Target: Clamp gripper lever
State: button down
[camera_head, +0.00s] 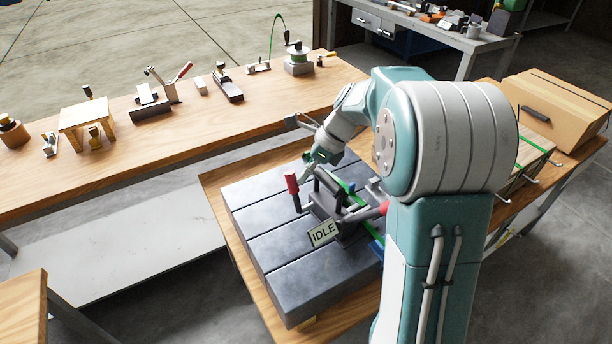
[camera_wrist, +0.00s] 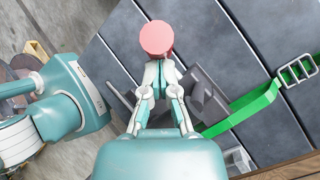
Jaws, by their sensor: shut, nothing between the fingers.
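A clamp (camera_head: 325,205) with dark metal parts stands on the grey slotted plate (camera_head: 275,250). An upright lever with a red grip (camera_head: 292,183) rises at its left side. A second red handle (camera_head: 368,213) points right, partly behind my arm. My gripper (camera_head: 306,174) is shut and empty, just right of the upright red grip. In the wrist view, the round red end of a grip (camera_wrist: 157,38) lies just beyond the closed fingertips (camera_wrist: 159,66). I cannot tell whether they touch it.
A green strap (camera_wrist: 240,108) with a metal buckle (camera_wrist: 298,68) runs over the plate beside the clamp. A long wooden bench (camera_head: 160,130) with small fixtures stands behind. The plate's front left is clear.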

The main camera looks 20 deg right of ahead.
jog(key=shift+w+a+f+m+g+h, duration=0.2)
jog(key=shift+w+f+g, duration=0.4)
jog(key=shift+w, duration=0.45)
jog(key=shift+w+a+f+m+g+h, duration=0.15)
jog(key=shift+w+a+f+g, duration=0.25)
jog(key=shift+w+f, duration=0.55)
jog(key=shift+w+a+f+m+g+h, duration=0.15)
jog(key=shift+w+f+g, duration=0.4)
jog(key=shift+w, duration=0.65)
jog(key=shift+s, duration=0.1)
